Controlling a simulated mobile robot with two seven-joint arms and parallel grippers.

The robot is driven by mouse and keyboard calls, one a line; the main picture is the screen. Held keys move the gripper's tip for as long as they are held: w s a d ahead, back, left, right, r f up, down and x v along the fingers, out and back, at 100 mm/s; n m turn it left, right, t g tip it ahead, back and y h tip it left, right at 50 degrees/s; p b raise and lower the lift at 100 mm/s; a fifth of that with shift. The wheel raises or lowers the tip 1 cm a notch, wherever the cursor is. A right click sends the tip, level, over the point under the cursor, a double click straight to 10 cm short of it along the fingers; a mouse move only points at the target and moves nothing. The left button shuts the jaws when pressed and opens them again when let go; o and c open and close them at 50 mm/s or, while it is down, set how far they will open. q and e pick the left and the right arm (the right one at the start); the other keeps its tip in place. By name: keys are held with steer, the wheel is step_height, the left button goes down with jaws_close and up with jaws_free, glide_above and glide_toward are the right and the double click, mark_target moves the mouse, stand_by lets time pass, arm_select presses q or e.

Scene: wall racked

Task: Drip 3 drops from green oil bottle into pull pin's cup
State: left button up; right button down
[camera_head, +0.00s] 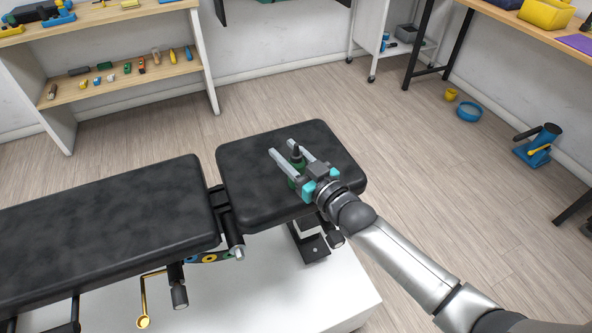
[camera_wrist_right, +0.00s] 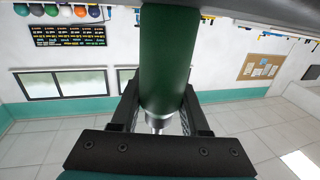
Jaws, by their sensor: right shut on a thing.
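My right gripper (camera_head: 283,149) is over the black padded seat (camera_head: 235,150) of a bench. It is shut on the green oil bottle (camera_head: 293,184), which stands upright with its dark tip up between the fingers. In the right wrist view, which is upside down, the green bottle body (camera_wrist_right: 168,60) and its silver neck (camera_wrist_right: 158,121) show between the fingers. The bottle's base is close to the pad; I cannot tell whether it touches. A small gold cup (camera_head: 143,322) shows on a gold rod below the long pad, apart from the gripper. My left gripper is not in view.
The long black pad (camera_head: 100,225) lies left of the seat. A shelf (camera_head: 130,78) with small items stands at upper left.

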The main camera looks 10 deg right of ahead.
step_height(320, 180, up, 20)
steer(key=p, duration=0.5)
steer(key=shift+p, duration=0.4)
